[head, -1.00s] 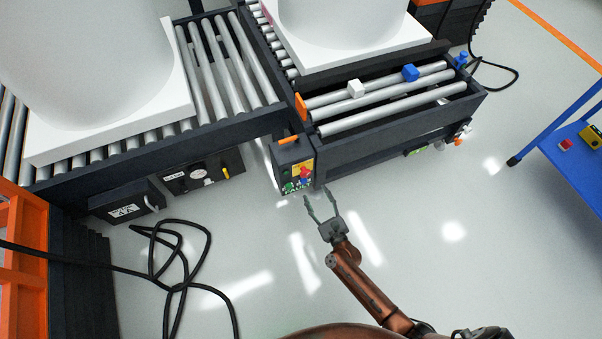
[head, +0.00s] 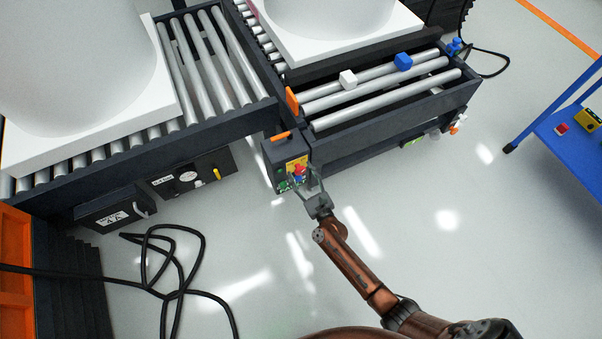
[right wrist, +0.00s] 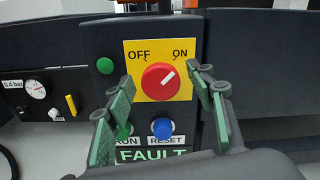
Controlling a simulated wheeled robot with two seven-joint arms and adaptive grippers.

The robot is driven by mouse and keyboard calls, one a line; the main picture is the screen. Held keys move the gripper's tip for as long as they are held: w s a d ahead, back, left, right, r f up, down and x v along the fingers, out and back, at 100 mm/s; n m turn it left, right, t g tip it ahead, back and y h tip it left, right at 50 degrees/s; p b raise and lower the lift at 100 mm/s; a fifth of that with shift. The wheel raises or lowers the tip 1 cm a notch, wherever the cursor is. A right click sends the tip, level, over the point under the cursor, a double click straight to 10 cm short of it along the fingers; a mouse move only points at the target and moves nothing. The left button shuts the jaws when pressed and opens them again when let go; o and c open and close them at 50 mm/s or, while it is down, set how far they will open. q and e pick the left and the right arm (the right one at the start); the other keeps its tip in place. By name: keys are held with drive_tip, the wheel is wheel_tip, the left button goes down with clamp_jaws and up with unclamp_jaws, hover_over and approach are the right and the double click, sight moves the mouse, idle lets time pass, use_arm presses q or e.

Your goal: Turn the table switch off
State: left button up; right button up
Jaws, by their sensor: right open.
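The table switch is a red round knob (right wrist: 160,81) on a yellow plate (right wrist: 135,55) marked OFF and ON, in the right wrist view. Its white mark points up and right toward ON. In the head view the yellow plate (head: 291,162) is on the dark control box at the conveyor's corner. My right gripper (right wrist: 165,97) is open, with its green-padded fingers on either side of the knob's lower part in the picture. I cannot tell if they touch it. In the head view the right gripper (head: 303,183) is in front of the panel. My left gripper is not in view.
Below the knob are a green RUN button (right wrist: 123,131) and a blue RESET button (right wrist: 162,128). A green button (right wrist: 105,66) is at upper left. Black cables (head: 165,270) lie on the floor at left. A blue cart (head: 570,130) stands at right.

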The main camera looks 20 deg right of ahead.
drive_tip(key=shift+c, duration=0.3)
drive_tip(key=c, duration=1.1)
